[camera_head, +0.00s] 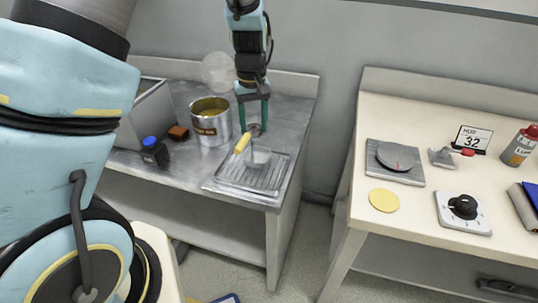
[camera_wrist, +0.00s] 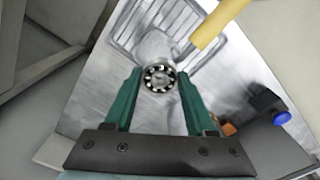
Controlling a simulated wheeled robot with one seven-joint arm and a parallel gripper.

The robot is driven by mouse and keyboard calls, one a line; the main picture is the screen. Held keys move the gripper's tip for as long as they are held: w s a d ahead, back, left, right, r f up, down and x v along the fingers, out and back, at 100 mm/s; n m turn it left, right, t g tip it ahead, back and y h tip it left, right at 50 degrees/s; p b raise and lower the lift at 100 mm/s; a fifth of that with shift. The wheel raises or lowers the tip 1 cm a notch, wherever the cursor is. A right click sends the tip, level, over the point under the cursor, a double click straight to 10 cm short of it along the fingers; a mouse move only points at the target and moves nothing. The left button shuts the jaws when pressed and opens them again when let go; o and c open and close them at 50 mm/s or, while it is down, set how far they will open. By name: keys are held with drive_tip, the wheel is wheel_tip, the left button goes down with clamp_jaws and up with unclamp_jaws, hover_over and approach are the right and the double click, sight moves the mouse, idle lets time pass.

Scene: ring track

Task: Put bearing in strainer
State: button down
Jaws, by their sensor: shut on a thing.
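The bearing (camera_wrist: 160,78) is a dark ring with bright balls, held between the green fingertips of my gripper (camera_wrist: 158,84). In the head view, my gripper (camera_head: 254,122) points down above the steel bench, with the bearing (camera_head: 255,130) small at its fingertips. The strainer has a yellow handle (camera_head: 242,143) and a pale mesh bowl (camera_head: 259,157), and rests on the ribbed tray. In the wrist view, its bowl (camera_wrist: 154,44) lies just beyond the bearing, partly covered by it. The gap in height between bearing and bowl is hard to judge.
The ribbed steel tray (camera_head: 240,186) sits at the bench's front right corner. An open can (camera_head: 211,127) stands left of my gripper. A blue-capped bottle (camera_head: 153,150) and a brown block (camera_head: 178,132) are further left. A separate cream table (camera_head: 425,231) stands right, across a gap.

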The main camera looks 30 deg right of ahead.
drive_tip(key=p, duration=0.1)
hover_over(257, 160)
wheel_tip(257, 160, down, 6)
drive_tip(key=shift+d+r, duration=0.1)
drive_tip(key=shift+r, duration=0.15)
drive_tip(key=shift+f+p, duration=0.4)
drive_tip(key=shift+f, duration=1.7)
drive_tip(key=shift+f, duration=0.1)
drive_tip(key=c, duration=0.5)
unclamp_jaws()
wheel_tip(257, 160, up, 12)
drive_tip(key=shift+r+b, duration=0.1)
drive_tip(key=shift+b, duration=1.05)
drive_tip(key=shift+n+t, duration=0.3)
drive_tip(key=shift+t, duration=0.5)
drive_tip(key=s+a+r, duration=0.1)
drive_tip(key=a+r, duration=0.1)
drive_tip(key=a, duration=0.8)
drive_tip(key=s+a+r, duration=0.1)
drive_tip(key=a, duration=0.9)
drive_tip(key=s+a+r, duration=0.2)
drive_tip(key=a, duration=0.8)
drive_tip(key=shift+a+r, duration=0.15)
drive_tip(key=shift+r, duration=0.15)
